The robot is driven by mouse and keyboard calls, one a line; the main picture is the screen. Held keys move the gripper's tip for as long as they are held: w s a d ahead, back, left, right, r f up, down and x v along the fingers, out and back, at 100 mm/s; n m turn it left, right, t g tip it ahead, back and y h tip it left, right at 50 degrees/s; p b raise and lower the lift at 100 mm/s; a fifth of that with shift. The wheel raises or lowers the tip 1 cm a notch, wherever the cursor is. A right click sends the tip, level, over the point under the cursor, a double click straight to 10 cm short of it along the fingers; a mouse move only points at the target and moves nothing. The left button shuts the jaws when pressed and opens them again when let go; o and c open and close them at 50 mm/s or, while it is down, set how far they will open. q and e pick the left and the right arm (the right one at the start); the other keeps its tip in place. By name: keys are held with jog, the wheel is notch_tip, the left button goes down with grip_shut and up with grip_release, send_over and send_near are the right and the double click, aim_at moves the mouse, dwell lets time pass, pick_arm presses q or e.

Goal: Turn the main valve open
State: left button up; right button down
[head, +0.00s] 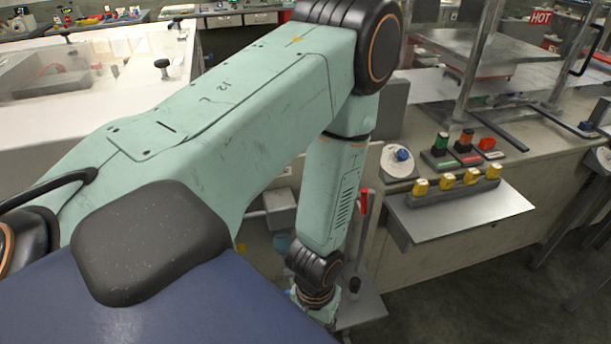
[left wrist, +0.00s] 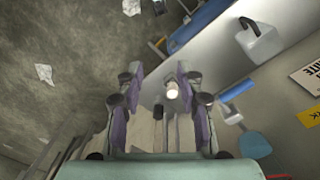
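No part is clearly marked as the main valve. An upright lever with a red grip (head: 364,203) stands on a low grey base beside the bench, just right of my left forearm. A round plate with a blue knob (head: 402,155) sits on the bench behind it. My left arm reaches down, and its gripper fingers are hidden or too small to make out in the head view. In the left wrist view my left gripper (left wrist: 158,74) is open, its purple fingers apart. A pale-tipped upright cylinder (left wrist: 172,92) shows close to the right finger; I cannot tell contact. My right gripper is out of view.
A metal shelf (head: 460,214) with several yellow knobs juts from the bench at right. Green, orange and red buttons (head: 465,150) sit behind it. Crumpled paper (left wrist: 44,73) lies on the floor. A grey jug-like container (left wrist: 260,40) is at upper right in the wrist view.

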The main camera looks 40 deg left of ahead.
pick_arm(q)
jog(key=shift+m, duration=0.4)
jog(key=s+f, duration=0.1)
jog(key=s+f+b, duration=0.1)
jog(key=s, duration=0.1)
jog(key=shift+s+d+f, duration=0.1)
jog(key=shift+s+f, duration=0.1)
jog(key=shift+f, duration=0.1)
